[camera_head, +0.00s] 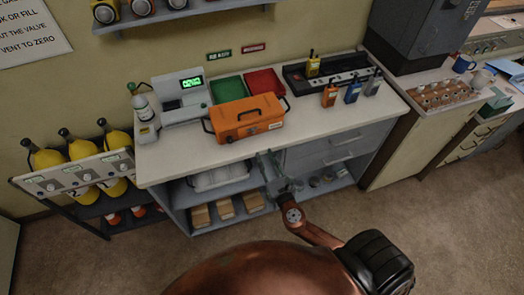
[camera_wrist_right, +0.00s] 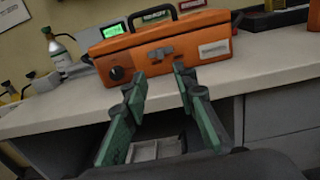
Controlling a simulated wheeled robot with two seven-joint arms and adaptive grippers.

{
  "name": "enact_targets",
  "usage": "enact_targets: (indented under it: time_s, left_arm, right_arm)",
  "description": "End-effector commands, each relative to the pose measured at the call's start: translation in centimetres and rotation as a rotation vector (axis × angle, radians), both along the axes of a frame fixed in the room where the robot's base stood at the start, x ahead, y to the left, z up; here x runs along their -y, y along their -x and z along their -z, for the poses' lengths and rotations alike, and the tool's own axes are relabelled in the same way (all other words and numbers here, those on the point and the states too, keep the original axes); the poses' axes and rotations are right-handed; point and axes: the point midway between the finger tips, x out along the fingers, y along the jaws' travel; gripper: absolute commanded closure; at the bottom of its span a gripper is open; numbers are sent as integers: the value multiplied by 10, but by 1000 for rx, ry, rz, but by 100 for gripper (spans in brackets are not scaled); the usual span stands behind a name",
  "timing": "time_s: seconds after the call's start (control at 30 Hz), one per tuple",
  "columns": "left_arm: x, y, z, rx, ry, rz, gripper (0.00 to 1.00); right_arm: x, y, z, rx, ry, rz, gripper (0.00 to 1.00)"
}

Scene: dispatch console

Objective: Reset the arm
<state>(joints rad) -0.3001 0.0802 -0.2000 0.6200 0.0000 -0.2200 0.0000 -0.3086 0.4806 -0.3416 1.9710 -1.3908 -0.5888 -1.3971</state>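My right gripper (camera_head: 268,160) is in front of the counter's front edge, near the orange case. In the right wrist view the gripper (camera_wrist_right: 159,82) has its two green-padded fingers spread apart with nothing between them. The orange case (camera_head: 246,118) stands closed on the counter, with a dark handle on top and a latch on its front. It also shows in the right wrist view (camera_wrist_right: 185,45), beyond the fingertips, and I see no clear contact. My left gripper is not in view.
The counter (camera_head: 190,155) also holds a scale with a green display (camera_head: 185,96), a green tray (camera_head: 229,89), a red tray (camera_head: 264,82) and several radios (camera_head: 352,91). Yellow cylinders (camera_head: 83,151) stand in a rack at left. Brown boxes (camera_head: 226,209) sit on the lower shelf. Floor (camera_head: 430,235) at right is clear.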

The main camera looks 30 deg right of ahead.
Motion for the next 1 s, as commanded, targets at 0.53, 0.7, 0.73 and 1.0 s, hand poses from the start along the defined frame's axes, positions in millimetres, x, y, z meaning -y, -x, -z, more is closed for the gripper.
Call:
enact_targets:
  time_s: [0.53,0.7,0.73,1.0]
  left_arm:
    - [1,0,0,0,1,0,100]
    - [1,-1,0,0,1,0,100]
    - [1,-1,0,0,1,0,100]
    - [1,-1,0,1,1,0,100]
  right_arm:
    - [0,2,0,0,0,1,74]
    - [8,0,26,-40,-65,15,74]
    - [11,0,37,-56,-96,23,74]
    - [57,22,213,-277,-601,208,74]
